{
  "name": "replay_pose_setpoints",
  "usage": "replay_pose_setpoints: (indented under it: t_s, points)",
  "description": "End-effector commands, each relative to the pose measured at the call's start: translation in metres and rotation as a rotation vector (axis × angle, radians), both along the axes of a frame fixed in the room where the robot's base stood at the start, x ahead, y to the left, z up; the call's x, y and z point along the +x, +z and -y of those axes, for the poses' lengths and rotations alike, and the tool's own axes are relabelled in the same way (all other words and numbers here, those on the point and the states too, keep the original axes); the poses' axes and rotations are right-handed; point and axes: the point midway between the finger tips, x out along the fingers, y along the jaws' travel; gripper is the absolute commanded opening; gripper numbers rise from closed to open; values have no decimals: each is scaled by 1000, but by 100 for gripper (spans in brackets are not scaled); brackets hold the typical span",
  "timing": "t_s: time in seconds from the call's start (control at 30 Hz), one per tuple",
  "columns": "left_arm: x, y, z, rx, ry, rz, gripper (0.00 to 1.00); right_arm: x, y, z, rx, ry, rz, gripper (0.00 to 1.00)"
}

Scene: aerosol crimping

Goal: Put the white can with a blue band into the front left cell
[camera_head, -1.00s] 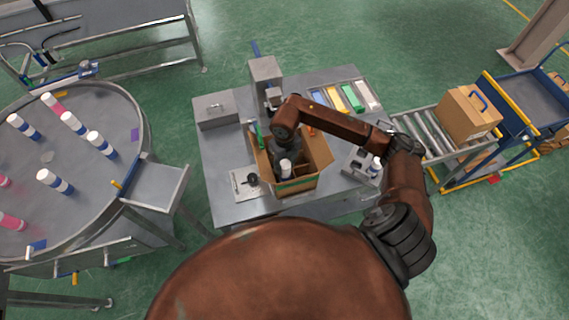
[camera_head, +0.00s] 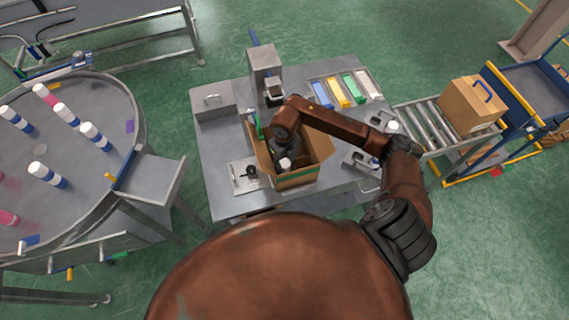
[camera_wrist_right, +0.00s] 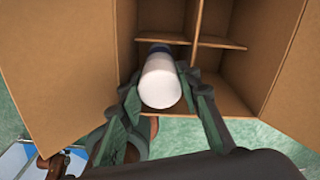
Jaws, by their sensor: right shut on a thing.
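The white can with a blue band (camera_wrist_right: 161,82) is held in my right gripper (camera_wrist_right: 160,90). Its white end faces the wrist camera, and the blue band shows at its far end. In the head view the white end of the can (camera_head: 285,163) shows inside the open carton (camera_head: 297,181), with my right gripper (camera_head: 284,153) around it. In the wrist view the can is left of the crossing of the cardboard dividers (camera_wrist_right: 221,42), over a cell. How deep it sits is hidden. My left gripper is not in view.
Carton flaps stand open around the gripper. A grey box (camera_head: 213,100) and a press (camera_head: 265,65) stand behind. Coloured bins (camera_head: 343,91) lie at the back right. A round table (camera_head: 110,110) with several cans is at left, a roller conveyor (camera_head: 428,125) at right.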

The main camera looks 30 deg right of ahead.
Motion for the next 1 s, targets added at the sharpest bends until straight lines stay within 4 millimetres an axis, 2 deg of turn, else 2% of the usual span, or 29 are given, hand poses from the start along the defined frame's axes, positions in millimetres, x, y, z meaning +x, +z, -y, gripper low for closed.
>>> replay_pose_setpoints:
  t_s: [0.03,0.07,0.33,0.73,0.87,1.0]
  points:
    - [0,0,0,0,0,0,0,0,0,0,0,0,0,0]
    - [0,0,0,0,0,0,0,0,0,0,0,0,0,32]
    - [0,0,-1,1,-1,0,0,0,0,0,1,0,0,51]
    - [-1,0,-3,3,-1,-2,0,0,5,-1,2,2,1,52]
    - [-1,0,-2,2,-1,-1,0,1,22,-1,1,1,3,52]
    - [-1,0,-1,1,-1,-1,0,2,52,0,-1,1,4,52]
